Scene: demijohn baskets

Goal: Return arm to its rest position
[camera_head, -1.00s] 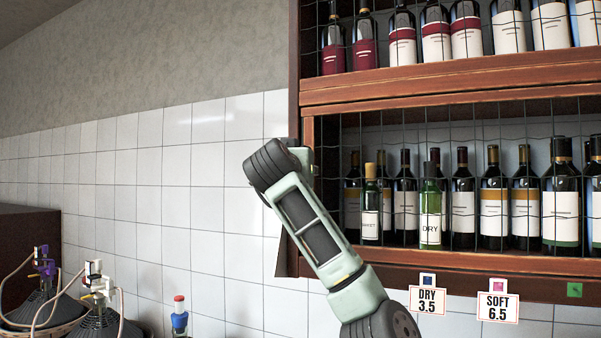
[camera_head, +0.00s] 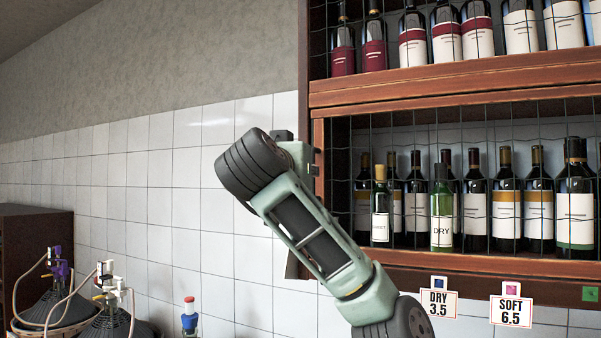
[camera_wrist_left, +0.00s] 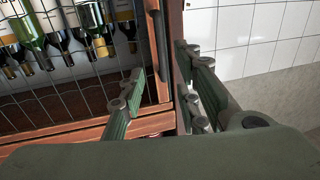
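One of my arms (camera_head: 315,235) rises from the bottom of the head view and leans up to the left, in front of the shelf's left edge. Its gripper is not clearly seen there. In the left wrist view my left gripper (camera_wrist_left: 158,68) is open, with its two green fingers apart. Nothing is held between them. The wooden shelf post shows behind the gap, and I cannot tell how far away it is. My right gripper is not in view.
A wooden wine shelf (camera_head: 450,78) with wire mesh and several bottles fills the right. Price tags DRY 3.5 (camera_head: 438,303) and SOFT 6.5 (camera_head: 511,311) hang below. Demijohns (camera_head: 108,322) stand at lower left. A tiled wall (camera_head: 150,190) lies left of the arm.

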